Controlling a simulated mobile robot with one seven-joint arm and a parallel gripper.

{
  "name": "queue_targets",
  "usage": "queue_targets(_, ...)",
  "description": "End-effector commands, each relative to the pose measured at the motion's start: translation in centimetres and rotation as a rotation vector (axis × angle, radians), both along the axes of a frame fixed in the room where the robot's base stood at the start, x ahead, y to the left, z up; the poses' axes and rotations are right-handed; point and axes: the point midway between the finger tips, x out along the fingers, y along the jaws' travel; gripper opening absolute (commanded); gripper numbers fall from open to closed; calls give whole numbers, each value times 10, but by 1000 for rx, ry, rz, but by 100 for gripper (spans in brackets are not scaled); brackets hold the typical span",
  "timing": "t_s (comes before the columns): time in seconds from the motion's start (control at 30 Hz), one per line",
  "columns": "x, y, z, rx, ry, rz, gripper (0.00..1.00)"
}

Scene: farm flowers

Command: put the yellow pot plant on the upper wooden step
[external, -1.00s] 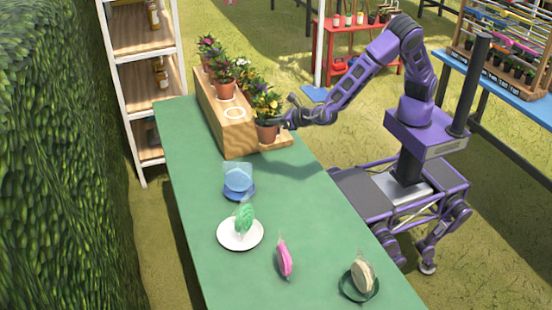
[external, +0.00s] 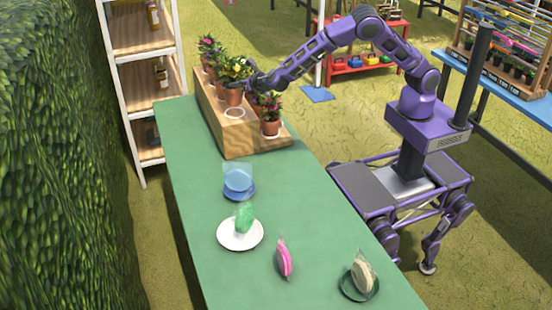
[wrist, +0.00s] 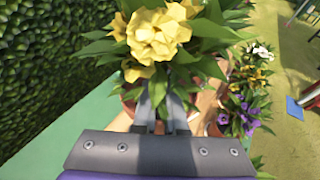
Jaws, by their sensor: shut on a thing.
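The yellow pot plant (external: 234,70), a terracotta pot with yellow flowers, is held by my gripper (external: 252,82) at the wooden stand. The gripper comes in from the right and is shut on it. In the wrist view, the yellow flowers (wrist: 158,35) fill the top, with the fingers (wrist: 162,108) below them; the leaves hide most of the pot. The upper wooden step (external: 230,140) has an empty pale ring just below the pot in the external view. I cannot tell how high the pot is above the step.
A pink-flowered pot (external: 271,127) stands on the lower step. Other potted plants (external: 208,48) stand farther back on the upper step. Purple flowers (wrist: 238,115) show beside the gripper in the wrist view. The green table (external: 190,230) holds plates and wrapped items nearer the camera.

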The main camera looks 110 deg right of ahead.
Motion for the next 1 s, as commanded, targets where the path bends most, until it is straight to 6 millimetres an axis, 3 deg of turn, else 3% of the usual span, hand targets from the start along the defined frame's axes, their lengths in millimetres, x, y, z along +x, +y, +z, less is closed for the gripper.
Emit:
queue_targets(0.4,0,-1,-44,-3,-2,0,0)
queue_targets(0.8,0,0,-49,-2,-4,-1,0)
queue_targets(0.83,0,0,-49,-1,-3,-1,15)
queue_targets(0.97,0,0,-49,-1,-2,0,38)
queue_targets(1.0,0,0,-49,-1,-2,0,40)
